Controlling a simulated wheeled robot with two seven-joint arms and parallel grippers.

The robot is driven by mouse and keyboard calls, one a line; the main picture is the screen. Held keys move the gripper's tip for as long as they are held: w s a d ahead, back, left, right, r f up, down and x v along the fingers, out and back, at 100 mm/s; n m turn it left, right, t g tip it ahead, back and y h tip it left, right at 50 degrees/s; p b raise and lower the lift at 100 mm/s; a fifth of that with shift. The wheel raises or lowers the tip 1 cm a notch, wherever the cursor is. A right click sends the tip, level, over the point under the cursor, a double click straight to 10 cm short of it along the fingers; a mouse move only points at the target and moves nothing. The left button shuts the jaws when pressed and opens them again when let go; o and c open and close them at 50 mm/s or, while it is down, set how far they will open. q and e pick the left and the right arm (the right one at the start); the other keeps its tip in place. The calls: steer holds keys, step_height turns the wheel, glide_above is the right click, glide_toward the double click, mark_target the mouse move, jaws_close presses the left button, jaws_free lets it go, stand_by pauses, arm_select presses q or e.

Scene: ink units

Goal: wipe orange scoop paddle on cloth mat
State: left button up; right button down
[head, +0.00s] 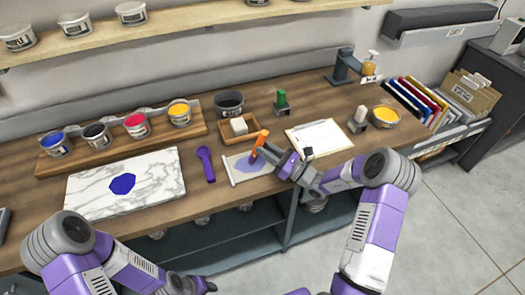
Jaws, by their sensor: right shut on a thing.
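The orange scoop paddle (262,138) is in my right gripper (268,150), which is shut on it. The paddle stands tilted over the cloth mat (240,177), a pale cloth with a purple smear on it. I cannot tell whether the paddle's lower end touches the cloth, as the gripper hides part of it. My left gripper (203,286) is low at the bottom edge, away from the table top, and I cannot tell its jaw state.
A purple scoop (206,163) lies just left of the mat. A marble slab (80,187) with a blue ink patch is further left. Ink tubs (136,125) stand in a rack behind. A wooden tray (226,132) with a pale block, and a white sheet (322,137), flank the mat.

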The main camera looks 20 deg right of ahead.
steer(key=shift+d, duration=1.35)
steer(key=shift+a+p, duration=0.55)
steer(key=shift+a, duration=3)
steer(key=shift+d, duration=3.55)
step_height(320, 180, up, 6)
steer(key=p, duration=0.5)
